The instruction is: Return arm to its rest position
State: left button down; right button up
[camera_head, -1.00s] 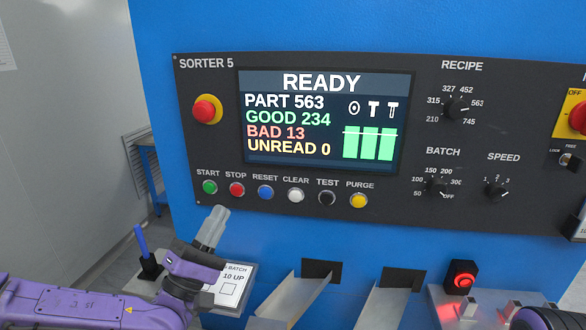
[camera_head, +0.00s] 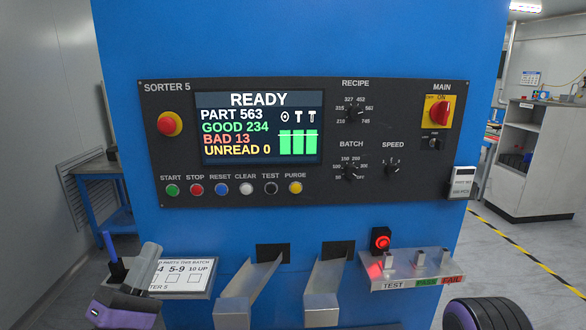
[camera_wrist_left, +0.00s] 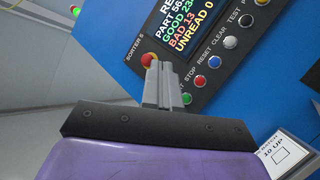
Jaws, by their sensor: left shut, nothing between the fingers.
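My left gripper (camera_head: 146,262) is at the lower left of the head view, in front of the blue machine and over the left part of the batch card (camera_head: 186,279). Its fingers are together with nothing between them. In the left wrist view the shut fingers (camera_wrist_left: 161,84) point up toward the sorter panel (camera_wrist_left: 190,50), apart from it as far as I can tell. A purple part of my left arm shows below the gripper. A dark rounded part of my other arm shows at the lower right of the head view; its gripper is out of view.
The panel carries a lit screen (camera_head: 258,128) reading READY, a row of buttons and several knobs. Two metal chutes (camera_head: 250,280) and (camera_head: 326,275) jut out below.

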pick_arm(q)
jog(key=w+a+f+g+y, duration=0.1)
jog(key=w+f+g+y, duration=0.1)
jog(key=w+f+y, duration=0.3)
jog(key=s+a+f+m+g+y+b, duration=0.15)
jog(key=f+g, duration=0.35)
jog(key=f, duration=0.7)
jog(key=s+d+f+m+g+y, duration=0.1)
jog(key=s+f+m+g+y, duration=0.2)
jog(key=f, duration=1)
jog(key=s+a+f+m+g+y+b, duration=0.1)
jog(key=s+f+g, duration=0.4)
jog(key=s+f, duration=0.6)
jog(key=s+a+f+m+g+y+b, duration=0.2)
jog(key=s+f+g, duration=0.4)
jog(key=s+f, duration=0.5)
jog(key=s+a+m, duration=0.1)
jog(key=s, duration=0.3)
jog(key=shift+s+f+m, duration=0.2)
jog(key=shift+f+m, duration=0.15)
pick_arm(e)
jog(key=f, duration=0.5)
jog(key=shift+w, duration=0.2)
